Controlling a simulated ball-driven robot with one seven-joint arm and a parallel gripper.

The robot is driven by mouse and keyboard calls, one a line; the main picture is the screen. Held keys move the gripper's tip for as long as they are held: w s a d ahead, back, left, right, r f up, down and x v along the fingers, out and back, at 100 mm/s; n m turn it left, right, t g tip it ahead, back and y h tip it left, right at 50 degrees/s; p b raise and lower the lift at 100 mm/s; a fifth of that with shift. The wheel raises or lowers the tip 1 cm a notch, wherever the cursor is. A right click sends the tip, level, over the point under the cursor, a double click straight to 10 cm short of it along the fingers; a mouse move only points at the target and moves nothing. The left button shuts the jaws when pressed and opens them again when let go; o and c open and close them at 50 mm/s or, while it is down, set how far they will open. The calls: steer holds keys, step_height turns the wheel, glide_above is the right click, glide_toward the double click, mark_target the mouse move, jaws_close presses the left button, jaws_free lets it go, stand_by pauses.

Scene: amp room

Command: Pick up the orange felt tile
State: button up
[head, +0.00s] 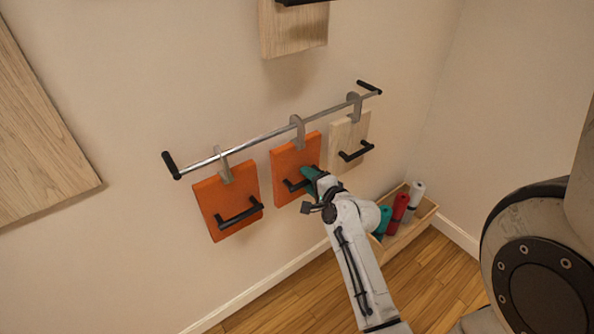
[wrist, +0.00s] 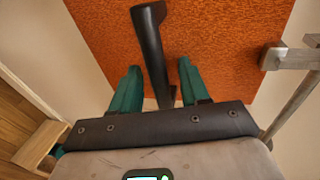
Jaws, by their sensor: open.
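Two orange felt tiles with black bar handles hang from a metal rail (head: 265,138) on the wall in the head view: a left tile (head: 210,199) and a middle tile (head: 285,163). My gripper (head: 309,176) is at the middle tile's handle (head: 291,185). In the wrist view an orange tile (wrist: 225,45) fills much of the upper picture. Its black handle (wrist: 151,45) passes between the two green fingers of my gripper (wrist: 158,67), which are open with a gap on either side. The handle's near end is hidden behind the gripper body.
A pale wood tile (head: 342,134) with a black handle hangs at the rail's right. Metal hooks (head: 298,125) hold the tiles. A wooden box (head: 424,212) with green, red and white rolls stands below right. Wood panels hang at the left (head: 35,130) and top (head: 292,35).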

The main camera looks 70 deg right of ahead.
jaws_close()
stand_by(0.4)
steer(key=shift+r, duration=0.2)
